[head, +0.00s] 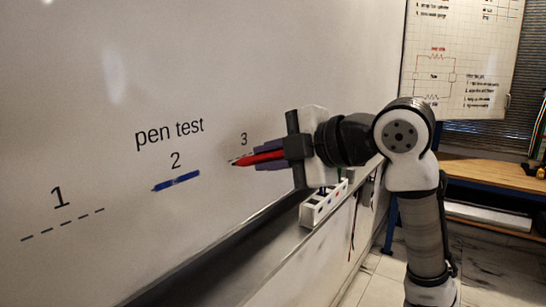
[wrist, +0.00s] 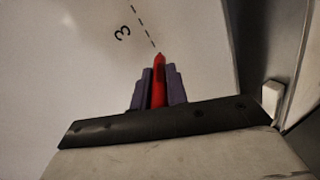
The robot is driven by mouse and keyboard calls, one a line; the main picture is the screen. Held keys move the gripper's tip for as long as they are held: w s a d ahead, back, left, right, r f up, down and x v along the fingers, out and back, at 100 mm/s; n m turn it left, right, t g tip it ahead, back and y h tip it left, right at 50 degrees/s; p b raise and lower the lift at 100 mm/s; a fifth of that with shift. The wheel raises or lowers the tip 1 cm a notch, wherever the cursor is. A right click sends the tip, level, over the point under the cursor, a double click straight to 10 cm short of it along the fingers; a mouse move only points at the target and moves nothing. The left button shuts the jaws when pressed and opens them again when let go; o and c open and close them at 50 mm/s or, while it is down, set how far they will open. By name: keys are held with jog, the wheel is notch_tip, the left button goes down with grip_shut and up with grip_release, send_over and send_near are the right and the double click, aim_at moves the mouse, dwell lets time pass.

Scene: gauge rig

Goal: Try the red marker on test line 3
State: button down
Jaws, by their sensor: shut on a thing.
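The red marker (head: 262,157) is held in my gripper (head: 270,158), which is shut on it between purple-grey fingers. In the head view the marker points left toward the whiteboard (head: 250,60), its tip over the left part of test line 3 (head: 233,160). The wrist view also shows the marker (wrist: 159,85) between the fingers, its tip beside the near end of dashed line 3 (wrist: 146,30). No red mark shows on the visible dashes. I cannot tell whether the tip touches the board.
Test line 2 (head: 176,181) bears a thick blue stroke. Test line 1 (head: 62,224) shows only dashes. A white holder (head: 322,205) stands on the ledge below the board, under my gripper. A wooden desk (head: 490,174) is at the right.

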jog(key=shift+w+a, duration=0.55)
jog(key=shift+a, duration=0.2)
dwell(0.6)
jog(key=shift+w+d+p, duration=2.35)
jog(key=shift+w+d, duration=0.9)
jog(key=shift+w, duration=1.15)
jog(key=shift+s+a+b, duration=0.65)
jog(key=shift+s+a, duration=0.45)
jog(key=shift+s, duration=0.4)
jog(key=shift+s+a+b, duration=0.65)
jog(key=shift+s+a, duration=0.4)
jog(key=shift+s, duration=0.4)
jog(key=shift+s+a+b, duration=0.65)
jog(key=shift+s+a, duration=0.45)
jog(key=shift+s, duration=0.4)
jog(key=shift+s+d, duration=0.6)
jog(key=shift+d, duration=0.2)
jog(key=shift+s+d, duration=0.55)
jog(key=shift+d, duration=0.3)
jog(key=shift+s+d, duration=0.6)
jog(key=shift+d, duration=0.2)
